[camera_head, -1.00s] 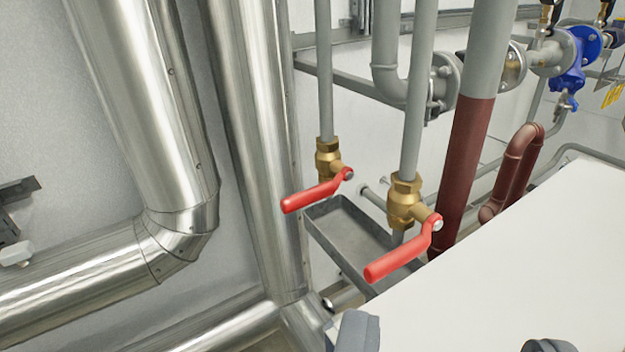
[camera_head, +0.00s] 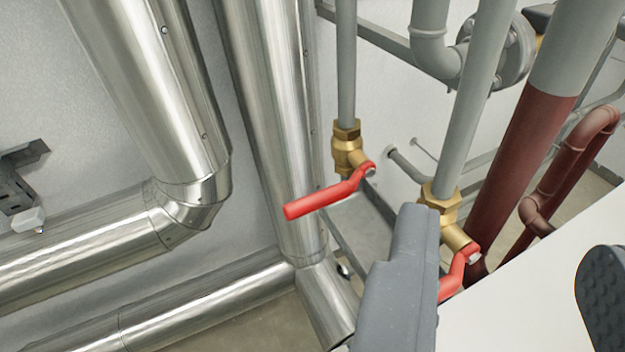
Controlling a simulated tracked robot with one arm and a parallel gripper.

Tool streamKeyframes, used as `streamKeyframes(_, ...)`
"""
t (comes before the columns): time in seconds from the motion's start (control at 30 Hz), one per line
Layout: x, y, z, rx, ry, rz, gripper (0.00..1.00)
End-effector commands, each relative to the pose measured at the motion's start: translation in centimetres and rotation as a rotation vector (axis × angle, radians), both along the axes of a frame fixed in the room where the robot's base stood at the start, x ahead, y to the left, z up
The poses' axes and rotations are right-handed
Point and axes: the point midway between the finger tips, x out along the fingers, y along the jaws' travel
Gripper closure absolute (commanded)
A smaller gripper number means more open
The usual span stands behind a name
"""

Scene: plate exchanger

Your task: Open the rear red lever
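The rear red lever (camera_head: 328,194) sits on a brass valve (camera_head: 347,150) on the thin grey vertical pipe. It points left and slightly down, across the pipe. A second, nearer red lever (camera_head: 460,272) sits on another brass valve (camera_head: 440,203) to the right; its handle is mostly hidden behind my left finger. My gripper (camera_head: 510,270) is open, with its two dark grey fingers wide apart at lower centre and the right edge. Nothing is held between them. The rear lever lies beyond and to the left of the left finger, apart from it in the picture.
A large shiny metal pipe (camera_head: 275,120) stands close behind the rear lever's handle tip. A grey tray (camera_head: 362,232) lies below the valves. A white panel (camera_head: 520,290) fills the lower right. A dark red pipe (camera_head: 520,160) stands right of the nearer valve.

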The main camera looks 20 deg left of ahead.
Motion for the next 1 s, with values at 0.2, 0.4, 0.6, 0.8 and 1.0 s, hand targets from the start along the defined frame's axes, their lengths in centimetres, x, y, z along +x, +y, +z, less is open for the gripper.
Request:
streamKeyframes(0.2,0.4,0.3,6.2,-0.021,0.02,0.006,0.63)
streamKeyframes(0.4,1.5,0.8,8.7,-0.084,0.076,0.021,0.63)
streamKeyframes(0.6,3.7,2.2,7.3,-0.247,0.216,0.064,0.63)
streamKeyframes(0.8,6.4,4.8,-1.2,-0.61,0.475,0.171,0.63)
streamKeyframes(1.0,7.3,7.1,-10.2,-1.064,0.734,0.302,0.63)
